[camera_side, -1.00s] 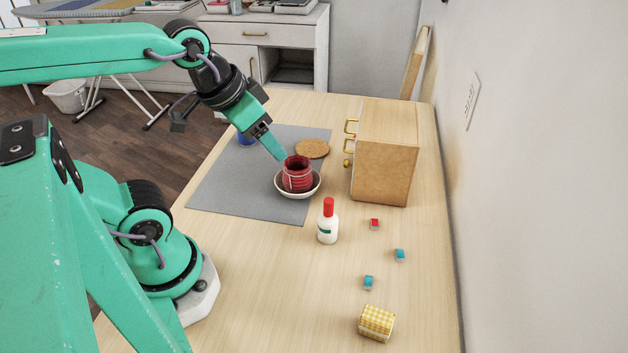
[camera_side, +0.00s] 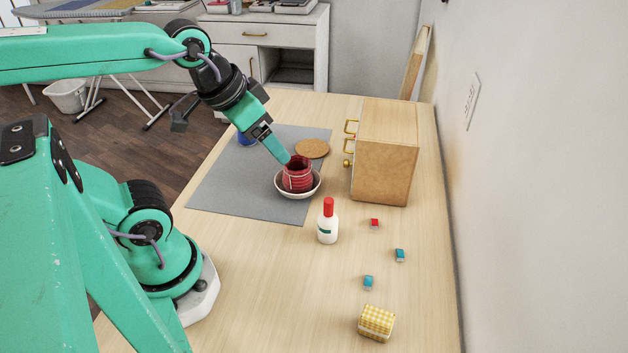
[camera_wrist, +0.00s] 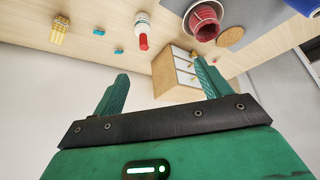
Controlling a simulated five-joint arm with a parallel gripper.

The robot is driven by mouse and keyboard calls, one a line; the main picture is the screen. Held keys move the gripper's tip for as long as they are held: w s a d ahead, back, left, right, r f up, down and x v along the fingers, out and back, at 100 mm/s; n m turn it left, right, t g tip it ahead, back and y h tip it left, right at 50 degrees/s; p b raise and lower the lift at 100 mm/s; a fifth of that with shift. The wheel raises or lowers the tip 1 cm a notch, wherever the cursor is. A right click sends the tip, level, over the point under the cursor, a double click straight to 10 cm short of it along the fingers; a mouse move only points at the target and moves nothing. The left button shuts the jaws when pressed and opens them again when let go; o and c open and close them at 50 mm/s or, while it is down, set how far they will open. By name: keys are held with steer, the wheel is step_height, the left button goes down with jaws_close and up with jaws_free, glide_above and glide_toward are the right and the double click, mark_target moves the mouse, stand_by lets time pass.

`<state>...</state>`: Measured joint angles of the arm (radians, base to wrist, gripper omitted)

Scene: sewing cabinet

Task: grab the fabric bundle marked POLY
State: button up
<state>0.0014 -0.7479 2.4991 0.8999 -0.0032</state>
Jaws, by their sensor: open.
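A yellow-and-white checked fabric bundle (camera_side: 376,323) sits on the table at the front right in the side view. It also shows at the upper left of the wrist view (camera_wrist: 59,31). No POLY mark can be read on it. My gripper (camera_side: 286,160) is far from it, at the back of the table, with its tip close above or beside a ribbed red cup (camera_side: 298,178). The side view does not settle whether they touch. In the wrist view my gripper's two fingers (camera_wrist: 161,70) are apart, with nothing between them.
The red cup stands in a white bowl (camera_side: 282,191) on a grey mat (camera_side: 235,190). A cork disc (camera_side: 312,148) and wooden cabinet (camera_side: 382,173) stand nearby. The front-middle table is clear.

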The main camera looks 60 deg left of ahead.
steer(key=n+g, duration=0.6)
glide_above(379, 314)
steer(key=f, duration=1.6)
steer(key=shift+w, duration=0.2)
steer(key=shift+s+d+f, duration=0.1)
steer(key=shift+d+f, duration=0.15)
steer(key=shift+s+a+f, duration=0.1)
steer(key=shift+a+f, duration=0.05)
steer(key=shift+f, duration=1.8)
steer(key=shift+a+f, duration=0.1)
steer(key=shift+f, duration=1.85)
steer(key=c, duration=1)
